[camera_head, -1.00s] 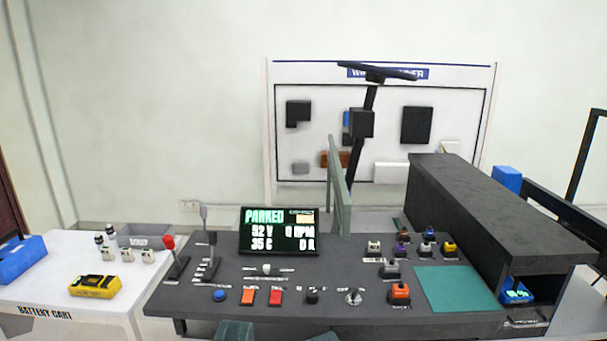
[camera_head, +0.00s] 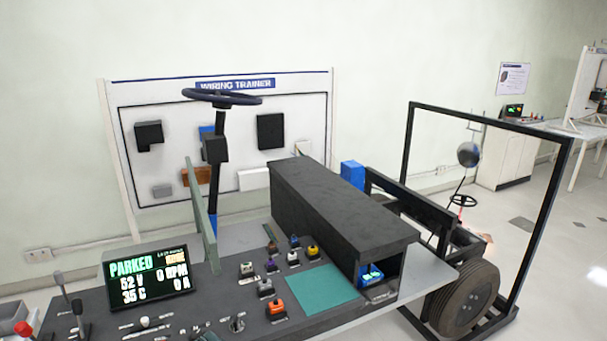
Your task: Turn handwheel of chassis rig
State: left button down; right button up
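The chassis rig has a dark steering wheel (camera_head: 222,97) on a tilted black column, seen nearly edge-on in front of the wiring trainer board. A smaller black handwheel (camera_head: 463,201) shows at the right, seen through the black frame (camera_head: 546,230) and above the tyre (camera_head: 465,298). A thin rod rises from near it towards a grey ball (camera_head: 469,153). I cannot tell what the small wheel is mounted on. Neither of my grippers is in view, and nothing is seen touching either wheel.
A dark console with a display (camera_head: 148,276) reading PARKED, levers and several switches fills the lower left. A long black housing (camera_head: 342,210) stands between console and tyre. A blue block (camera_head: 352,174) sits behind it. Open floor (camera_head: 545,295) lies at the right.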

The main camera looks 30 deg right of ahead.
aim_at(464, 197)
jog(key=z, duration=1.95)
jog(key=i+l+z, duration=0.45)
jog(key=i, duration=0.2)
jog(key=i+l+z, duration=0.35)
jog(key=i, duration=0.45)
jog(key=i+z, duration=0.35)
jog(key=i, duration=0.5)
jog(key=i+l+u, duration=0.2)
jog(key=i+u, duration=0.3)
jog(key=i+l+u, duration=0.5)
jog(key=i, duration=0.2)
jog(key=i+l+u, duration=0.85)
jog(key=l+u, duration=0.15)
jog(key=l, duration=0.4)
